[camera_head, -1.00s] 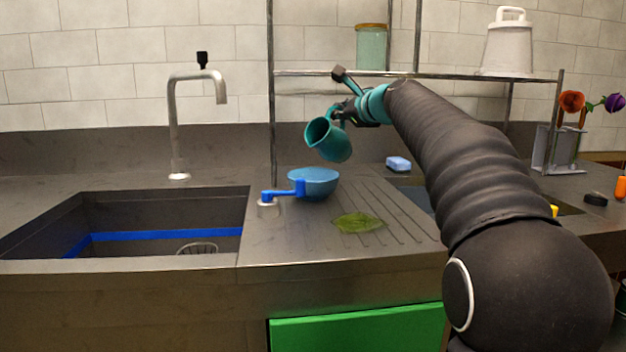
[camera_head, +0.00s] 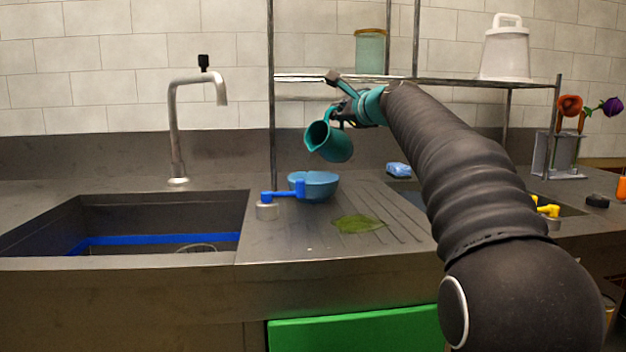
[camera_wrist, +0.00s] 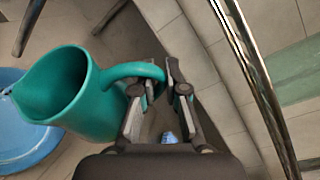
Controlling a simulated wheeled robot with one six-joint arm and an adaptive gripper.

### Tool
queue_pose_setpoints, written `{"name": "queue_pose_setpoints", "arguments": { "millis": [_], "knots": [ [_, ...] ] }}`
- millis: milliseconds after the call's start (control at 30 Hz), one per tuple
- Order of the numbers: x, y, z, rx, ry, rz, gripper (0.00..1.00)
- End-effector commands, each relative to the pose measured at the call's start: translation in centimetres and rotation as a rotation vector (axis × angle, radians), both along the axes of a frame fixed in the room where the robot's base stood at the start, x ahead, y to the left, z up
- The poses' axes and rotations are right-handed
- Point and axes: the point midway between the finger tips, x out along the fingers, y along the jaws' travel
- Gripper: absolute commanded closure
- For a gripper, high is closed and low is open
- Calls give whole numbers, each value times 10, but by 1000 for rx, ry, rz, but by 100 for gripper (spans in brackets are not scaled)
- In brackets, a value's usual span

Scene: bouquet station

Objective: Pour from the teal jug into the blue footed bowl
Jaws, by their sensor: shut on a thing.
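The teal jug (camera_head: 329,142) hangs in the air above the blue footed bowl (camera_head: 316,187), tilted with its mouth toward the left. My gripper (camera_head: 346,112) is shut on the jug's handle, at the jug's right. In the wrist view the jug (camera_wrist: 98,112) shows its open mouth, and the gripper's fingers (camera_wrist: 160,85) close around the handle. The bowl (camera_wrist: 28,140) lies below and left of the jug there, partly hidden by it. The bowl stands on the ribbed drainboard. No stream shows, and the jug's contents cannot be made out.
A blue tap lever (camera_head: 284,193) stands against the bowl's front left. A green leaf (camera_head: 358,224) lies on the drainboard in front. The sink (camera_head: 150,212) is at left, a rack post (camera_head: 271,100) rises behind the bowl, and a blue sponge (camera_head: 398,169) lies at right.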

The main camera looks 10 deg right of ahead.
Motion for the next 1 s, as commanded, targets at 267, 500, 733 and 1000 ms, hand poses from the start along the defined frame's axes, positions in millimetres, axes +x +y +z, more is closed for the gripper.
{"name": "queue_pose_setpoints", "arguments": {
  "millis": [267,500,733,1000],
  "knots": [
    [3,-4,2,-1,-4,0,100],
    [8,-8,0,-5,-7,1,100],
    [12,-12,0,-16,-16,0,100],
    [16,-15,0,-22,-20,0,100]
  ]
}}
